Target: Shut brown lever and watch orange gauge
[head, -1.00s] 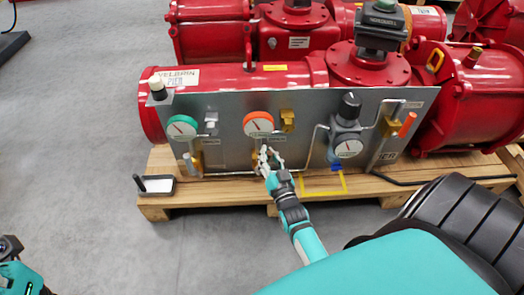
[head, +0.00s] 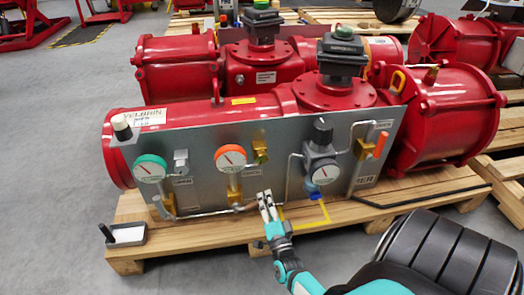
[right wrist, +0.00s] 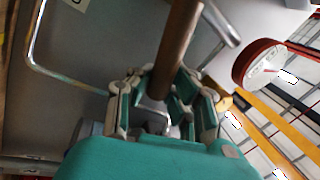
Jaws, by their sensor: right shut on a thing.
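The orange gauge (head: 230,158) is a white dial with an orange rim on the grey panel (head: 205,140); its needle shows, but its reading is too small to make out. The gauge also shows in the right wrist view (right wrist: 263,66). My right gripper (head: 265,199) is low in front of the panel, below and to the right of the gauge. In the right wrist view the brown lever (right wrist: 178,48) runs between the fingers of my right gripper (right wrist: 160,88), which is shut on it. In the head view the lever is hard to make out. My left gripper is out of view.
A green gauge (head: 150,168) and a dark regulator with another gauge (head: 325,172) flank it, with thin metal pipes and an orange-handled valve (head: 380,146). A small tray (head: 126,235) lies on the wooden pallet (head: 190,238). Red actuator bodies (head: 440,120) stand behind.

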